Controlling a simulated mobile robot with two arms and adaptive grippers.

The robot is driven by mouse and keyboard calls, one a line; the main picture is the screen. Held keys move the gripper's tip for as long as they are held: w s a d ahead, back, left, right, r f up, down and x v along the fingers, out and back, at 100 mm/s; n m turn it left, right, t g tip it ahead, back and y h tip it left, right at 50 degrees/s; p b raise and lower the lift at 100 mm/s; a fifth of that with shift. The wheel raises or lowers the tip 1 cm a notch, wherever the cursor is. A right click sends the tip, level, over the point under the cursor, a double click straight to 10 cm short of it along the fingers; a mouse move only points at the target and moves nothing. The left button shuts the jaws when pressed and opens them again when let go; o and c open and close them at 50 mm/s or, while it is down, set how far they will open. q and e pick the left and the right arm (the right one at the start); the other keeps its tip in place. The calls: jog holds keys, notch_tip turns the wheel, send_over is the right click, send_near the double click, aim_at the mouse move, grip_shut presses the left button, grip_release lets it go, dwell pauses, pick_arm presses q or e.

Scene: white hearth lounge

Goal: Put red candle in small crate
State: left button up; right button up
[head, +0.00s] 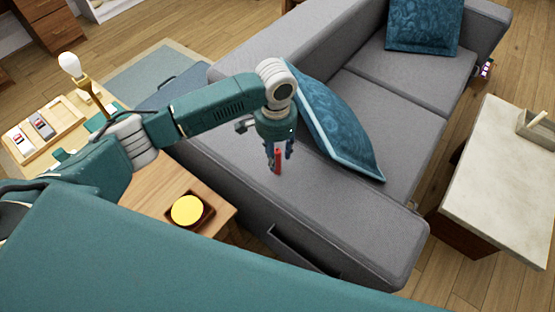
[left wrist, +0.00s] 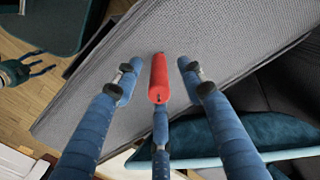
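The red candle (head: 278,162) is at the grey sofa's near armrest. It also shows in the left wrist view (left wrist: 158,78), with its dark wick end towards the camera. My left gripper (head: 279,152) points down around it. In the left wrist view, gaps show between the candle and the two side fingers; the third finger overlaps its near end, and contact is unclear. A small beige crate (head: 537,128) stands on the pale-topped table at the right, partly cut off. My right gripper (left wrist: 38,66) shows small at the left wrist view's edge, its fingers apart.
A dark square holder with a yellow round top (head: 187,210) sits on the wooden side table (head: 222,208). A wooden tray (head: 70,112) and a lamp-like object (head: 75,70) are at the left. A blue cushion (head: 335,125) leans close beside my left gripper.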

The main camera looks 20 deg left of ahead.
aim_at(277, 166)
pick_arm(q)
jog(key=shift+d+f, duration=0.2)
jog(key=shift+f, duration=2.95)
grip_shut()
